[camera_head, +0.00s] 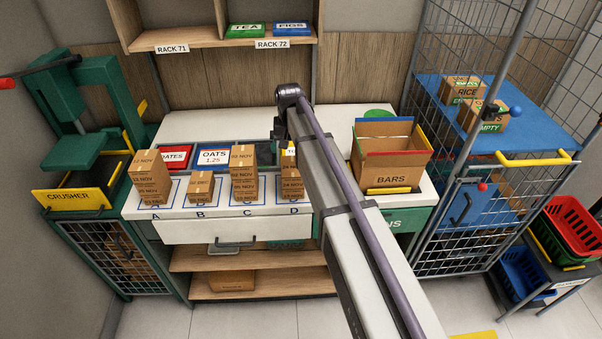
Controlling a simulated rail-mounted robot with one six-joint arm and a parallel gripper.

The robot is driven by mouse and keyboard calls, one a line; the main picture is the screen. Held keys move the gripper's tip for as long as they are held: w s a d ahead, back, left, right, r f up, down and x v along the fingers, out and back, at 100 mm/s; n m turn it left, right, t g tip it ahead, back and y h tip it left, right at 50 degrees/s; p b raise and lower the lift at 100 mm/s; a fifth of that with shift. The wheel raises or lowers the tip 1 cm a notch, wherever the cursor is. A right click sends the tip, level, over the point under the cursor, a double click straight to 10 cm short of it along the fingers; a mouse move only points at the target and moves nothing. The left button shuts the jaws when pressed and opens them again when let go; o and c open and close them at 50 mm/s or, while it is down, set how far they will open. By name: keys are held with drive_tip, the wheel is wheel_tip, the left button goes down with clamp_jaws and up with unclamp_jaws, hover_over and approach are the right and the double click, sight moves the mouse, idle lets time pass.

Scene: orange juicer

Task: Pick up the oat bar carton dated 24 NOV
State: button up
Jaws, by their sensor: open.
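Brown cartons stand on the white counter in places marked A to D. The stack at D (291,184) is partly hidden behind my arm; a label low on it seems to read 24 NOV, but the print is small. The stack at A (149,176) and the stack at C (243,175) carry other NOV dates, not all legible. A low carton at B (201,187) seems to carry a DEC date. My gripper (281,137) hangs open above and behind stack D, apart from the cartons as far as I can tell. Its fingertips are small and dark.
An open carton marked BARS (391,158) stands right of my arm. An OATS 1.25 bin (213,157) sits behind the stacks. A green crusher (75,135) stands left, a wire cage with a blue shelf (530,112) right. A shelf (215,42) overhangs the back.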

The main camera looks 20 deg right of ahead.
sight(292, 165)
drive_tip(key=f+b, duration=0.2)
drive_tip(key=f, duration=0.1)
drive_tip(key=f+b, duration=0.1)
drive_tip(key=shift+d+f, duration=0.3)
drive_tip(key=shift+a, duration=0.15)
wheel_tip(292, 165, down, 5)
drive_tip(key=b, duration=0.5)
drive_tip(key=shift+f, duration=0.15)
drive_tip(key=shift+r, duration=0.25)
drive_tip(key=shift+c, duration=0.2)
drive_tip(key=c, duration=0.9)
